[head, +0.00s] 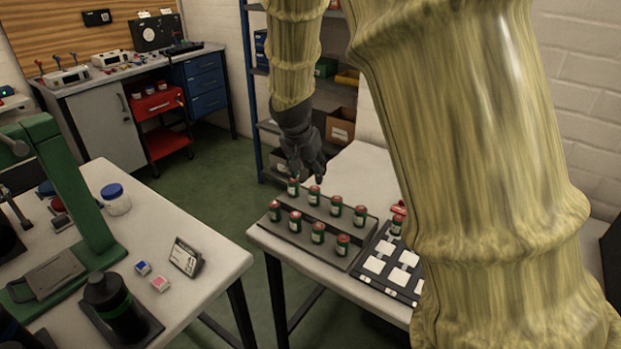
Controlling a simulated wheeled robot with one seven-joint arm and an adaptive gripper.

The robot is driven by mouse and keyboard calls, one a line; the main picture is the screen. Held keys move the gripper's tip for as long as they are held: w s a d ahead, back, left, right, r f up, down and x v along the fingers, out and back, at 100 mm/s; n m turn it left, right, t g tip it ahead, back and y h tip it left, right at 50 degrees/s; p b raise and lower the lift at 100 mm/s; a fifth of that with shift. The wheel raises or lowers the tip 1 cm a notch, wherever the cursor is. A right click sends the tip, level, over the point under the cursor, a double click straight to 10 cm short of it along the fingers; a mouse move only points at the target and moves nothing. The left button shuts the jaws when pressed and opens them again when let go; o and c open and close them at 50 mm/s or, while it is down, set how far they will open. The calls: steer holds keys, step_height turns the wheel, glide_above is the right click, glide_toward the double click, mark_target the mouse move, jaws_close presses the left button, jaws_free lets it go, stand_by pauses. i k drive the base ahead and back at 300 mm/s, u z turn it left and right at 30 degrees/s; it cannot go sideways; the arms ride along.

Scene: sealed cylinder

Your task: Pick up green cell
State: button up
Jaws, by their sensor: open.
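Several green cells with reddish tops stand upright in two rows on a grey stepped rack on the right-hand table. In the back row are a leftmost cell (293,188), a second cell (314,194) and others to the right. The front row includes a cell (295,222) and a right-end cell (343,245). My gripper (308,181) is open and points down, with its fingertips at the tops of the two leftmost back cells. I cannot tell whether it touches either. No cell is seen held.
A dark tray with white squares (374,266) lies right of the rack, with another cell (396,226) by it. My arm hides the table's right side. The left table holds a green press (70,190), a blue-lidded jar (116,200) and a small sign (185,257).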

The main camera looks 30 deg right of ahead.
mark_target(360, 212)
steer(key=z, duration=1.35)
steer(key=k, duration=0.95)
